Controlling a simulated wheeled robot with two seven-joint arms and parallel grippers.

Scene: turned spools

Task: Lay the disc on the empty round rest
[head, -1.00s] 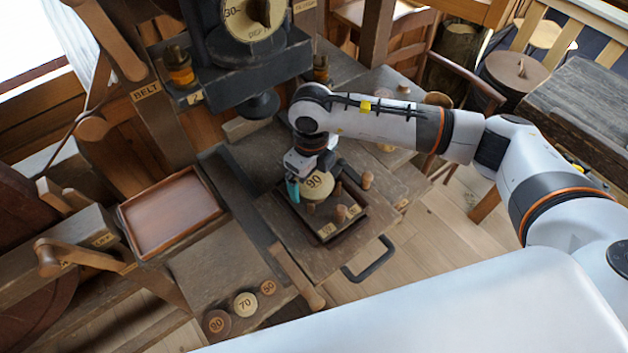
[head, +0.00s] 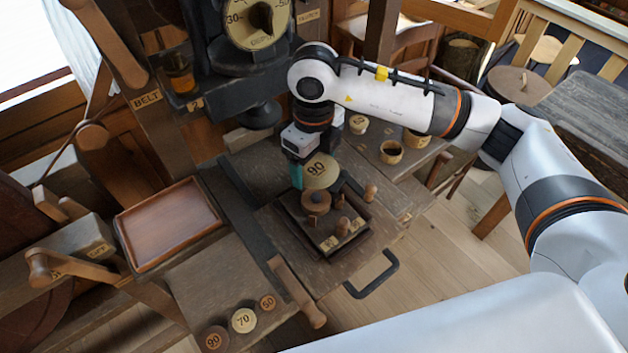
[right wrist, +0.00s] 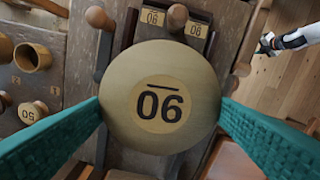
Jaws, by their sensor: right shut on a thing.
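The pale disc marked 90 (head: 320,171) is held in my right gripper (head: 301,176). In the right wrist view the disc (right wrist: 160,97) is between the two green fingers, its number upside down. It is raised beyond the dark square tray (head: 322,250). A round brown turned wooden piece (head: 315,202) stands bare in that tray, just nearer than the disc; the disc hides it in the right wrist view. I cannot tell whether it is the rest. A white arm end, seemingly my left gripper (right wrist: 266,43), shows small in the right wrist view; its jaws are unclear.
Several wooden pegs (head: 370,191) stand around the tray. Small round pieces marked 90 (head: 214,339), 70 (head: 243,320) and 50 (head: 267,302) lie at front left. A reddish tray (head: 170,225) is empty. A dark press (head: 262,112) overhangs behind. A cup (head: 391,152) stands right.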

